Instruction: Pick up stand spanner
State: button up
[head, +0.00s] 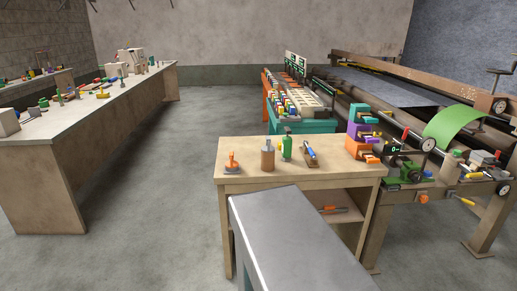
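No gripper of mine shows in the head view. A small wooden table (240,180) stands in the middle. On its top, a slim tool with blue and dark parts (310,153) leans on a small wooden stand at the right; this may be the stand spanner, but it is too small to be sure. On the lower shelf lies an orange-and-dark tool (332,210), also too small to name.
The tabletop also holds an orange-handled item (232,163), a brown cylinder (267,155), a green bottle (287,145) and stacked coloured bins (360,135). A roller machine (450,120) stands right, a long bench (90,112) left. Floor between is clear.

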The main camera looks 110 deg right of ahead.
aim_at(312, 154)
jog(key=u, duration=0.6)
jog(key=k, duration=0.15)
jog(key=z, duration=2.35)
jog(key=k, duration=0.15)
jog(key=z, duration=1.6)
jog(key=k, duration=0.65)
jog(key=u, duration=0.25)
jog(key=i, duration=0.6)
jog(key=u, duration=0.05)
